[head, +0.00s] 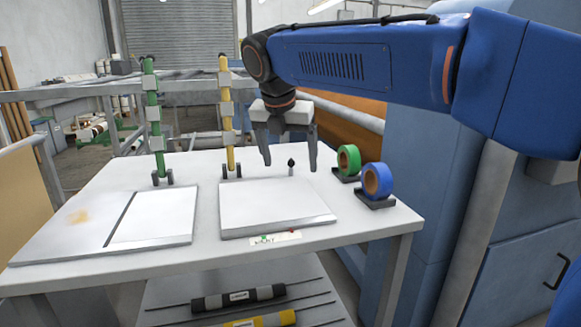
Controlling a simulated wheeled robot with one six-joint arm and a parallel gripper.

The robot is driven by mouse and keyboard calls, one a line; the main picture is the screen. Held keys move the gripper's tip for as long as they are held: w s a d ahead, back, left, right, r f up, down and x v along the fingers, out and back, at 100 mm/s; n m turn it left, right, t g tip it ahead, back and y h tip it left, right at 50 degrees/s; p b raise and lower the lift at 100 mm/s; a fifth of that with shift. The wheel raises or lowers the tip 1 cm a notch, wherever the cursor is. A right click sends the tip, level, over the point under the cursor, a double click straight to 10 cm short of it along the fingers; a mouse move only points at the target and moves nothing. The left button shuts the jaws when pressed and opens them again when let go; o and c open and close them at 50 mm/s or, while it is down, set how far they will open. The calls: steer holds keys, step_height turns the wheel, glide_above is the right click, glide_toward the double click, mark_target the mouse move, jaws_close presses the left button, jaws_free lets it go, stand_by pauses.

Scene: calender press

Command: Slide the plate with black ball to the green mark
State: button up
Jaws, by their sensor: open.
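The plate (275,203) is a flat white rectangle lying on the white table, right of its middle. A small black ball (291,162) on a short stem stands up at its back edge. My gripper (290,163) points down with its two grey fingers apart, one on each side of the ball in the picture. It is empty; I cannot tell how far it is from the ball in depth. A label with a small green mark (264,239) lies at the table's front edge, just in front of the plate.
Another white plate (152,217) lies to the left. A green post (154,115) and a yellow post (227,115) stand behind the plates. Green (348,160) and blue (377,180) tape rolls stand at the right. A blue machine cabinet (420,200) borders the table's right side.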

mark_target(273, 178)
steer(key=shift+x, duration=1.4)
steer(key=c, duration=1.5)
steer(key=shift+a+f, duration=0.1)
steer(key=shift+s+a+f, duration=0.1)
steer(key=shift+s+a, duration=0.1)
steer(key=shift+a, duration=0.4)
steer(key=shift+s+a, duration=0.25)
steer(key=shift+a, duration=0.4)
steer(key=shift+s+a+f, duration=0.1)
steer(key=shift+s+a, duration=0.1)
steer(key=shift+a, duration=0.4)
steer(key=shift+a+r, duration=0.1)
steer(key=shift+a, duration=0.05)
steer(key=shift+s+a, duration=0.15)
steer(key=shift+a, duration=0.05)
